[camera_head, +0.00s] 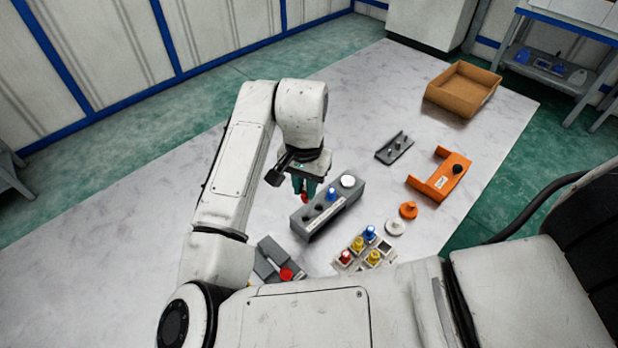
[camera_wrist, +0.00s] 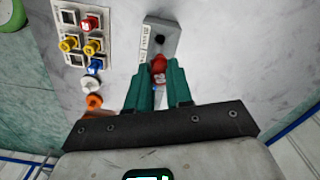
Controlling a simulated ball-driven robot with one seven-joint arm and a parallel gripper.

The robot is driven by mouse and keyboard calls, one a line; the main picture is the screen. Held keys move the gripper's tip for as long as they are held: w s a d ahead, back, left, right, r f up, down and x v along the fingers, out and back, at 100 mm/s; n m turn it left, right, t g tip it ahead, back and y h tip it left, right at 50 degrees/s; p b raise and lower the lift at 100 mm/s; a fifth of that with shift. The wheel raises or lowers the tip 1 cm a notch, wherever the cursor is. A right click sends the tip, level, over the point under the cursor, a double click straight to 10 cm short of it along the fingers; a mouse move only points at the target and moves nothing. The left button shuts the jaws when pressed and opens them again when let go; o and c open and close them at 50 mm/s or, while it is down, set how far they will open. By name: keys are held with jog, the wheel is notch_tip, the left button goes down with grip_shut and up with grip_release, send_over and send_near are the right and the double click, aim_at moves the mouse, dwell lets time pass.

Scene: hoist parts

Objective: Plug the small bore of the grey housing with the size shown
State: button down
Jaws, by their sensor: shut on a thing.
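The grey housing (camera_head: 345,208) lies on the marbled surface, with a label strip along one long side. Its top carries a blue plug (camera_head: 332,194), a white round cap (camera_head: 348,181) and darker spots toward the near end. In the wrist view the housing (camera_wrist: 172,32) shows one open dark bore (camera_wrist: 160,39). My gripper (camera_wrist: 159,84) is shut on a red plug (camera_wrist: 158,66) with a pale marking on it. In the head view my gripper (camera_head: 304,190) holds it above the housing's left side, apart from the bore as seen from the wrist. The fingers hide part of the housing.
A plug tray (camera_head: 350,267) holds red, yellow and blue plugs. An orange bracket (camera_head: 430,187), a dark pegged plate (camera_head: 394,148), a cardboard box (camera_head: 462,88) and a grey block with a red knob (camera_head: 286,274) stand around.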

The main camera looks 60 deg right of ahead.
aim_at(306, 202)
jog(key=shift+f+b, duration=2.55)
jog(key=shift+f, duration=0.8)
jog(key=shift+f, duration=0.95)
jog(key=shift+f, duration=0.2)
dwell(3.4)
